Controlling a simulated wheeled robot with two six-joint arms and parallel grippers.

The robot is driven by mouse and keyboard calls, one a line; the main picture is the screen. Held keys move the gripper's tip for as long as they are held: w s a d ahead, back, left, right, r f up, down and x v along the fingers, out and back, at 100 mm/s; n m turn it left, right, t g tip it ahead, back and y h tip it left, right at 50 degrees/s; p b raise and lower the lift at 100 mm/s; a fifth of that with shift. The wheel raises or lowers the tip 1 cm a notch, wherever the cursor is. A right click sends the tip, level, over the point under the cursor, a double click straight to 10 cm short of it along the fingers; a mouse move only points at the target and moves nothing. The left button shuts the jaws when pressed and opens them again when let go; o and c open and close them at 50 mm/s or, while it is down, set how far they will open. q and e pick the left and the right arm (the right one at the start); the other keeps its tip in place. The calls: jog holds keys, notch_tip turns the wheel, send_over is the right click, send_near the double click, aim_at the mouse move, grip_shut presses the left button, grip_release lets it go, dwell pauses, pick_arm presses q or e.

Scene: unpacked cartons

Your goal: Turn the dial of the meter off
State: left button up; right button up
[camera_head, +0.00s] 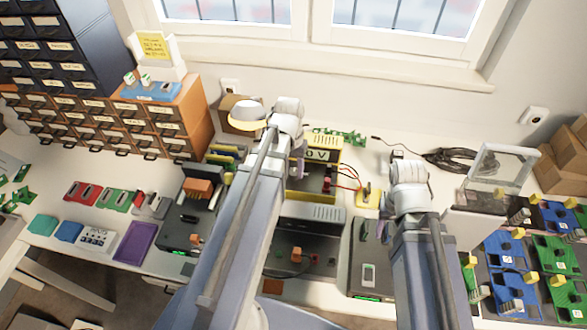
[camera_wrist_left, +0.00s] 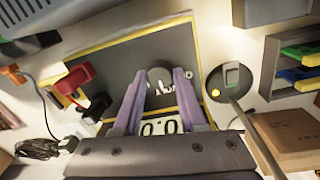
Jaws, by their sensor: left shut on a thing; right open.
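The meter (camera_head: 322,183) is a yellow-framed box with a dark face in the middle of the bench; my left arm hides part of it. In the left wrist view its dark face (camera_wrist_left: 125,65) fills the middle, with a white display (camera_wrist_left: 160,127) showing zeros. The round grey dial (camera_wrist_left: 159,73) sits on that face. My left gripper (camera_wrist_left: 160,84) has its two purple fingers shut on the dial, one on each side; it also shows in the head view (camera_head: 298,166). My right gripper (camera_head: 398,154) is open at the right, apart from the meter, its fingers barely visible.
Red (camera_wrist_left: 74,80) and black plugs stick out of the meter beside my fingers. A grey device (camera_head: 310,214) stands close in front of it. Drawer cabinets (camera_head: 90,125) stand at the left, and blue and green trays (camera_head: 555,255) lie at the right.

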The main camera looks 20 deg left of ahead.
pick_arm(q)
grip_shut()
jog(key=shift+n, duration=0.4)
jog(key=n, duration=0.3)
jog(key=shift+n, duration=0.4)
jog(key=n, duration=0.3)
jog(key=shift+n, duration=0.3)
jog(key=shift+s+n+t, duration=0.1)
jog(key=shift+n+t, duration=0.2)
jog(key=shift+n, duration=1.5)
jog(key=o, duration=0.9)
grip_release()
jog(key=shift+o, duration=0.2)
